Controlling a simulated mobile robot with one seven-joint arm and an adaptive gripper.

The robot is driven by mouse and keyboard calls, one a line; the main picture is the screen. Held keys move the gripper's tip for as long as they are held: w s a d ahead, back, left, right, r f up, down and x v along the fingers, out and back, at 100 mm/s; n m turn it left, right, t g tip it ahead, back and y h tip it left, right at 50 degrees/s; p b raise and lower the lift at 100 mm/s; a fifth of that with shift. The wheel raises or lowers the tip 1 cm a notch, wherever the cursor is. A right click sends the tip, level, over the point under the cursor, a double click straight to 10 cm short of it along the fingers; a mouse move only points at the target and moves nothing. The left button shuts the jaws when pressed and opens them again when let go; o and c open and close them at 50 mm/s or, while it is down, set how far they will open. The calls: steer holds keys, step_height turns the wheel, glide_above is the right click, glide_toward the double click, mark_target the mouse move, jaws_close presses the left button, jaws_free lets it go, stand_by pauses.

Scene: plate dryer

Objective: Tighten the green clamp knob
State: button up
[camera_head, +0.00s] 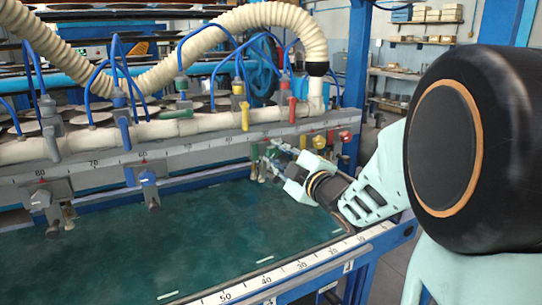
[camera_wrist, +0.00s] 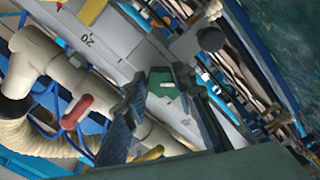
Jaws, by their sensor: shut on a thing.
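The green clamp knob (camera_wrist: 162,84) shows in the middle of the wrist view, with a small white mark on its face. It lies between the two fingertips of my gripper (camera_wrist: 158,84), which are closed in on its sides. In the head view my gripper (camera_head: 272,163) reaches from the right to the front of the grey clamp rail. There the knob is largely hidden by my fingers and too small to make out clearly.
The clamp rail (camera_head: 100,166) also carries a blue knob (camera_head: 148,178) and a grey knob (camera_head: 40,200) at left, and yellow (camera_head: 319,142) and red (camera_head: 345,137) knobs at right. Coloured valve handles hang above, including a red one (camera_head: 291,110). The green bed (camera_head: 190,235) below is clear.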

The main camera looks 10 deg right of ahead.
steer(key=m, duration=0.4)
steer(key=shift+m+p, duration=0.3)
steer(key=shift+p, duration=0.1)
steer(key=m+p, duration=0.1)
steer(key=m, duration=0.3)
steer(key=shift+f, duration=0.1)
steer(key=shift+m, duration=0.3)
steer(key=o, duration=1.2)
steer(key=shift+c, duration=0.2)
steer(key=shift+s, duration=0.1)
steer(key=v, duration=0.7)
steer(key=shift+s, duration=0.2)
